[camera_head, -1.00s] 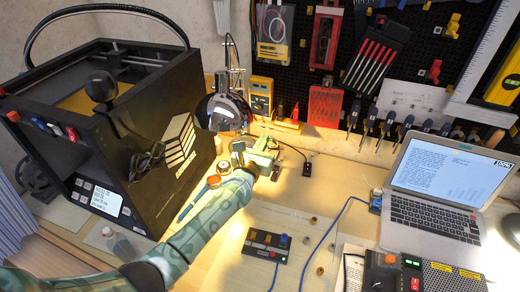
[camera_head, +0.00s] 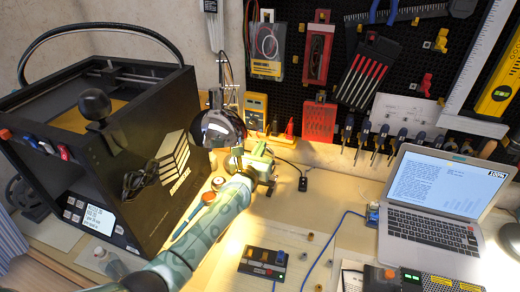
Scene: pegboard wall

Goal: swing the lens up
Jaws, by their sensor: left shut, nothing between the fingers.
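The lens is most likely the dark round head (camera_head: 217,128) on the thin upright stand beside the black printer, near the middle of the camera_head view. It hangs low, with a bright shine on its face. My left arm, green and patterned, reaches in from the bottom left. My left gripper (camera_head: 238,153) is just below and right of the round head, shut with nothing in it. I cannot tell whether it touches the head's lower rim. My right gripper is not in view.
The black printer (camera_head: 120,160) stands close on the left. A yellow multimeter (camera_head: 256,110) and hung tools are behind. A small button box (camera_head: 262,259), a blue cable and an open laptop (camera_head: 436,205) are on the right.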

